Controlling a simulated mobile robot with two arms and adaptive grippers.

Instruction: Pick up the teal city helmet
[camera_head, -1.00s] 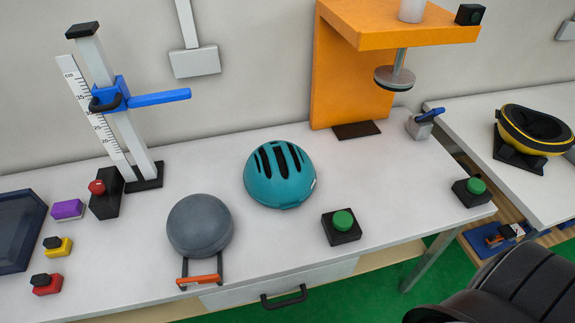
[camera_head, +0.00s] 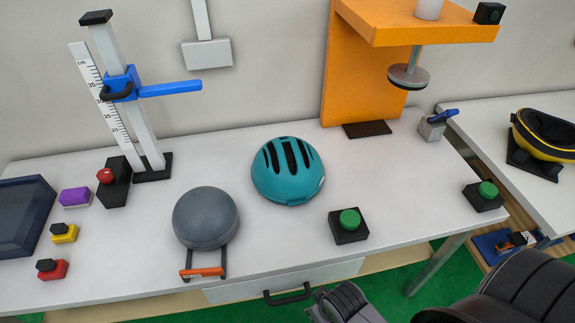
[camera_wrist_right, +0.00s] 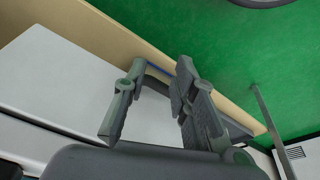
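The teal city helmet (camera_head: 288,172) rests dome-up on the white workbench, near the middle of the head view. Dark vent slots run across its top. My right gripper (camera_head: 342,303) shows at the bottom edge of the head view, in front of the bench and well apart from the helmet. In the right wrist view my right gripper (camera_wrist_right: 155,98) has its two fingers spread with nothing between them. The helmet is not seen in the wrist view. My left gripper is not in view.
A grey dome with an orange handle (camera_head: 206,218) stands left of the helmet. A green-button box (camera_head: 349,226) sits to its right front. Behind are an orange press stand (camera_head: 360,70) and a measuring post (camera_head: 125,95). A drawer handle (camera_head: 288,294) juts from the bench front.

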